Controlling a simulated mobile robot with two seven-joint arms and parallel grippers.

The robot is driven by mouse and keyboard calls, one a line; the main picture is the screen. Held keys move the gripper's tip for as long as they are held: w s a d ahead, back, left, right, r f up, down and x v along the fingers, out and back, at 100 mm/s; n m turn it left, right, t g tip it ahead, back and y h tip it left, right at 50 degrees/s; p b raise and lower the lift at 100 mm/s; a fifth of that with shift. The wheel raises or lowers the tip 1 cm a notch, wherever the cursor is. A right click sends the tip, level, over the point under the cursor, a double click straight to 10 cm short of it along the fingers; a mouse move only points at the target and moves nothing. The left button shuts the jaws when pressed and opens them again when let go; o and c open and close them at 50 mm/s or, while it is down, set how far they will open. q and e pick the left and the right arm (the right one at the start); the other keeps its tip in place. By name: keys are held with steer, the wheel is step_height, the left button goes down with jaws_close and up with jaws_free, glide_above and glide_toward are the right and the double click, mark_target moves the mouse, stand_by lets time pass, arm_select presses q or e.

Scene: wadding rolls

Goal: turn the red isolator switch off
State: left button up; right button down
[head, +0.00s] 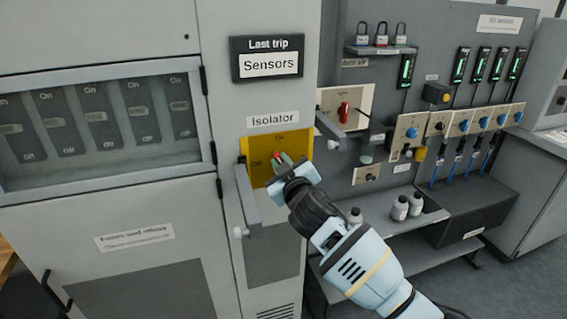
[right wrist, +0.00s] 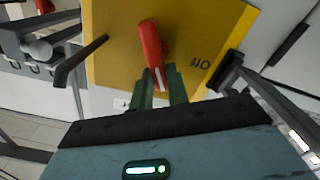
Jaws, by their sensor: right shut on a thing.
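The red isolator switch (head: 277,156) sits on a yellow plate (head: 262,144) under the "Isolator" label, with "On" at the top and "Off" at the left. In the head view my right gripper (head: 284,162) covers much of it, so its exact angle is hard to tell. In the right wrist view the red handle (right wrist: 151,42) stands out from the yellow plate (right wrist: 115,45), with "Off" to its right. My right gripper (right wrist: 160,82) has its green fingers on both sides of the handle's near end, shut on it. My left gripper is not in view.
A grey guard (head: 247,200) stands out at the plate's lower left. Another red switch (head: 344,111) is on a beige plate to the right. Breaker switches (head: 100,120) are behind a framed window at left. Bottles (head: 400,208) stand on a low shelf at right.

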steer(key=shift+s+a+f+n, duration=0.15)
steer(key=shift+f+n, duration=0.15)
steer(key=shift+n, duration=1.75)
steer(key=shift+w+a+f+n, duration=0.1)
steer(key=shift+a+f+n, duration=0.15)
steer(key=shift+n, duration=1.75)
steer(key=shift+s+a+f+n, duration=0.1)
steer(key=shift+f+n, duration=0.25)
steer(key=shift+n, duration=1.7)
steer(key=c, duration=1.4)
jaws_free()
steer(key=shift+o, duration=0.2)
steer(key=v, duration=0.7)
steer(key=shift+s+d, duration=0.15)
steer(key=shift+s, duration=0.2)
